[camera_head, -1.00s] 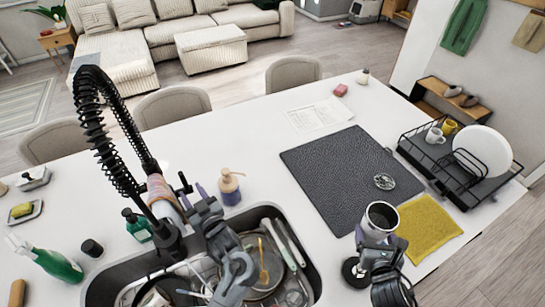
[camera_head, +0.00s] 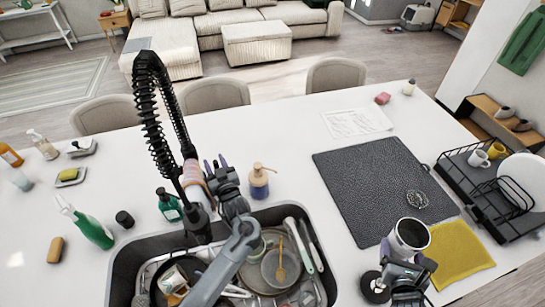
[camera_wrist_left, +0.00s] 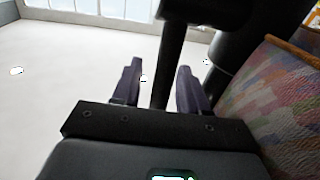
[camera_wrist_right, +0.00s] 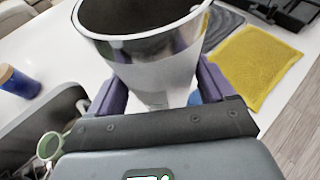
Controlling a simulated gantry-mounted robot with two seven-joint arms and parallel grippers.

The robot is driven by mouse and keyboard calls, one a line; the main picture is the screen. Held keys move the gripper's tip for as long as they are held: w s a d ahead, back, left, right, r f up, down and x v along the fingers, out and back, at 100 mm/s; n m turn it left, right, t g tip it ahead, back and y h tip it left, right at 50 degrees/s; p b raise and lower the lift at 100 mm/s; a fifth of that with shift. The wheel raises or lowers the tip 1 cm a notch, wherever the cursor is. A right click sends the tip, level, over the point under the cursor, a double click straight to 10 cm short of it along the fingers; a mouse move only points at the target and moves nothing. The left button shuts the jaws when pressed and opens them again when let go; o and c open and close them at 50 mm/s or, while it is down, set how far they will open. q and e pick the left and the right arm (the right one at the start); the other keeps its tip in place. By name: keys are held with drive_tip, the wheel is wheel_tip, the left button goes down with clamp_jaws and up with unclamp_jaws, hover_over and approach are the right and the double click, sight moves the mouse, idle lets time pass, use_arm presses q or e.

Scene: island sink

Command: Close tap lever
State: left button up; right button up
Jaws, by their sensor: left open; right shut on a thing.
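The patterned section (camera_wrist_left: 275,95) fills the right side there. My right gripper (camera_wrist_right: 155,95) is shut on a shiny metal cup (camera_wrist_right: 155,60). The cup also shows in the head view (camera_head: 412,232).
The sink (camera_head: 125,262) holds dishes and utensils. A dark mat (camera_head: 365,175), yellow cloth (camera_head: 460,252) and dish rack (camera_head: 490,210) lie to the right. The white counter behind the tap is mostly clear.

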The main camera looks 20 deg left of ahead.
sight(408, 252)
use_arm(q)
clamp_jaws()
use_arm(e)
drive_tip(key=shift+r, duration=0.2)
use_arm(q)
drive_tip(key=p, duration=0.1)
drive_tip(key=g+h+p, duration=0.1)
drive_tip(key=p, duration=0.1)
drive_tip(key=shift+w+a+r, duration=0.2)
drive_tip(key=shift+w+a, duration=0.15)
use_arm(e)
wheel_tip(408, 252, up, 3)
drive_tip(key=shift+f, duration=0.1)
drive_tip(key=shift+r+p, duration=0.3)
drive_tip(key=shift+p, duration=0.05)
use_arm(q)
drive_tip(key=shift+w+a+f+h, duration=0.1)
drive_tip(key=shift+w+f+h, duration=0.05)
drive_tip(key=shift+f+h, duration=0.2)
use_arm(e)
drive_tip(key=shift+f, duration=0.1)
